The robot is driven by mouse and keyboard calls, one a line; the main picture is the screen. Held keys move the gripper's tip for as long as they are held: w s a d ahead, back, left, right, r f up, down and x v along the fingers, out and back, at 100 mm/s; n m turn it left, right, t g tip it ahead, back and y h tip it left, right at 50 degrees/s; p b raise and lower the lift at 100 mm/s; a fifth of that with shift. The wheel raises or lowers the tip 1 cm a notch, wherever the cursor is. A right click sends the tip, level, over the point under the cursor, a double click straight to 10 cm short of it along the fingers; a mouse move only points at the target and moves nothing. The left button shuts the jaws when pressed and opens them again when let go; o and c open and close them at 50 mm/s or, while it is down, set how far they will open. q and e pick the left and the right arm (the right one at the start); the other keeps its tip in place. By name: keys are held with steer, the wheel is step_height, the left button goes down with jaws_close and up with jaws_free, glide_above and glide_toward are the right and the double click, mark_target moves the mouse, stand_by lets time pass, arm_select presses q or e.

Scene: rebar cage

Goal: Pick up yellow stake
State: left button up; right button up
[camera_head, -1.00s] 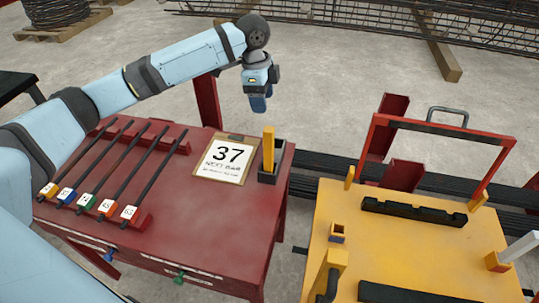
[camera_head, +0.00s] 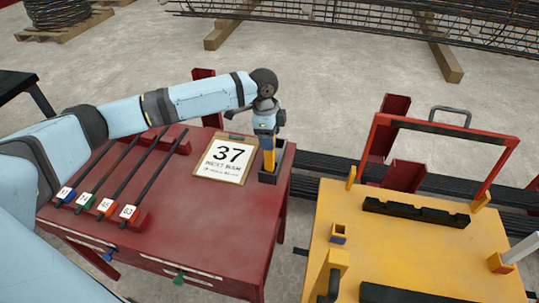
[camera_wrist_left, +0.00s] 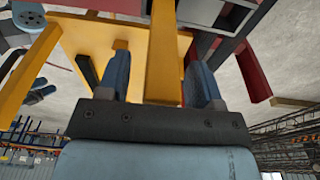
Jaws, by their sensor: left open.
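The yellow stake (camera_head: 269,161) stands upright in a black holder (camera_head: 267,178) at the right edge of the red table. My left gripper (camera_head: 268,140) points down over the stake's top, and its fingers hide the upper part. In the left wrist view the yellow stake (camera_wrist_left: 163,30) runs between the two blue fingers of my left gripper (camera_wrist_left: 160,62). The fingers are open, with a gap visible on each side of the stake. My right gripper is not in view.
A clipboard marked 37 (camera_head: 223,158) lies just left of the holder. Black rods with numbered tags (camera_head: 105,205) rest on red racks at the table's left. A yellow bench (camera_head: 410,250) with a red frame stands to the right. The table's front middle is clear.

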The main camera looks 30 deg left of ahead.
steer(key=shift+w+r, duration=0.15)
arm_select(q)
jaws_close()
steer(key=shift+r, duration=0.1)
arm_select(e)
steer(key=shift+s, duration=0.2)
